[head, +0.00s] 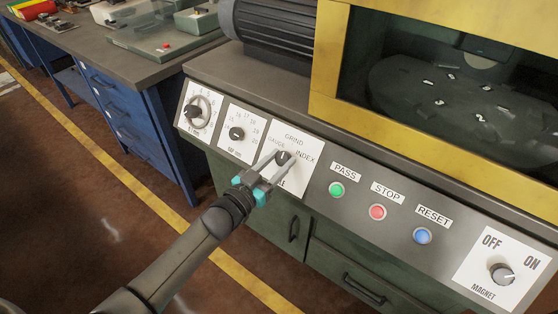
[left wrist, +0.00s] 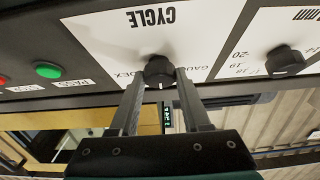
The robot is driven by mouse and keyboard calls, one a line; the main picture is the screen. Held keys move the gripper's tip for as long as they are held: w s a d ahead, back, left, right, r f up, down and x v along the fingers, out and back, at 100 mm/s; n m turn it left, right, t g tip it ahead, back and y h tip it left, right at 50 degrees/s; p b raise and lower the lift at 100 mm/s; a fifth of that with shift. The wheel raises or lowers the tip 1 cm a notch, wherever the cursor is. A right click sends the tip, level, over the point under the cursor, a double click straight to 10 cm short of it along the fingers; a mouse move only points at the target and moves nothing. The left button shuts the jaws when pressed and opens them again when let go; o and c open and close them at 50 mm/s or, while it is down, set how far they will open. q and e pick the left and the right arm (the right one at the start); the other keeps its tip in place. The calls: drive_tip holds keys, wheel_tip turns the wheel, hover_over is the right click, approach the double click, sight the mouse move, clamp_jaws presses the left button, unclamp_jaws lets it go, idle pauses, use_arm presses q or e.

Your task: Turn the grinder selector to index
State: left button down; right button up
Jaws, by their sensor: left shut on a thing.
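The grinder selector (head: 283,157) is a black round knob on a white plate, with GAUGE to its left, GRIND above and INDEX to its right. It also shows upside down in the left wrist view (left wrist: 158,70), above the fingers, with the word CYCLE on its plate. Its white mark points toward the GRIND side. My left gripper (head: 281,160) is shut on the knob, one finger on each side; the fingers also show in the left wrist view (left wrist: 160,80). The fingers hide part of the plate's lettering. My right gripper is not in view.
A yellow-framed window (head: 328,60) rises behind the panel.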

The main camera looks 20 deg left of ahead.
use_arm(q)
drive_tip(key=shift+m+g+h, duration=0.3)
drive_tip(key=shift+m+h, duration=0.3)
drive_tip(key=shift+m, duration=0.3)
drive_tip(key=shift+a+r+m+p, duration=0.1)
drive_tip(key=shift+m+p, duration=0.25)
drive_tip(key=shift+m, duration=0.05)
drive_tip(key=m+g+h, duration=0.1)
drive_tip(key=m, duration=0.2)
drive_tip(key=m+g+h+p, duration=0.1)
drive_tip(key=m+h, duration=0.1)
drive_tip(key=m, duration=0.1)
drive_tip(key=shift+w+a+g, duration=0.15)
drive_tip(key=shift+g, duration=0.25)
drive_tip(key=m+g+h+p, duration=0.1)
drive_tip(key=m+g, duration=0.2)
drive_tip(key=m, duration=0.2)
drive_tip(key=shift+r+m, duration=0.1)
drive_tip(key=shift+m, duration=0.3)
drive_tip(key=shift+m+g, duration=0.4)
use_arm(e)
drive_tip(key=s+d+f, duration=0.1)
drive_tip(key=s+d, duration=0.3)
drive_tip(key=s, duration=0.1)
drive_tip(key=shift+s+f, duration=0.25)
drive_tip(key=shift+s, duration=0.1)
use_arm(q)
drive_tip(key=shift+c, duration=1.9)
unclamp_jaws()
